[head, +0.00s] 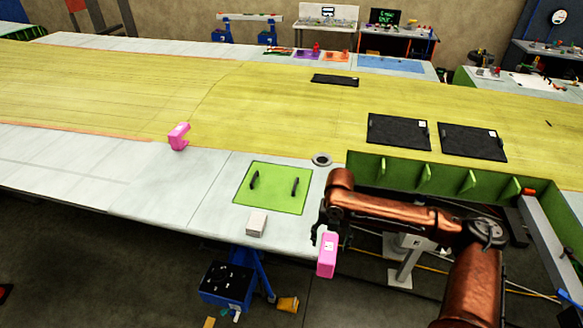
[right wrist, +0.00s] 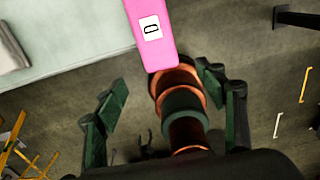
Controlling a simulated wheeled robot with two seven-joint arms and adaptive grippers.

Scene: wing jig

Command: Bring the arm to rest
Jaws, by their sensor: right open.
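My right arm reaches in from the lower right of the head view. Its dark gripper (head: 321,222) is at the front edge of the white wing panel. In the right wrist view the gripper (right wrist: 161,88) has its fingers spread, with nothing clasped between them. A pink clamp (head: 327,257) with a white label is at the panel edge, just below the gripper in the head view. The clamp also shows in the right wrist view (right wrist: 148,38), beyond the fingertips and apart from them. My left gripper is not in view.
A second pink clamp (head: 179,136) stands on the wing's seam. A green plate (head: 273,188) with two handles and a small pale box (head: 256,223) lie on the white panel. A green ribbed frame (head: 440,177) runs behind my right arm. Dark floor is open at lower left.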

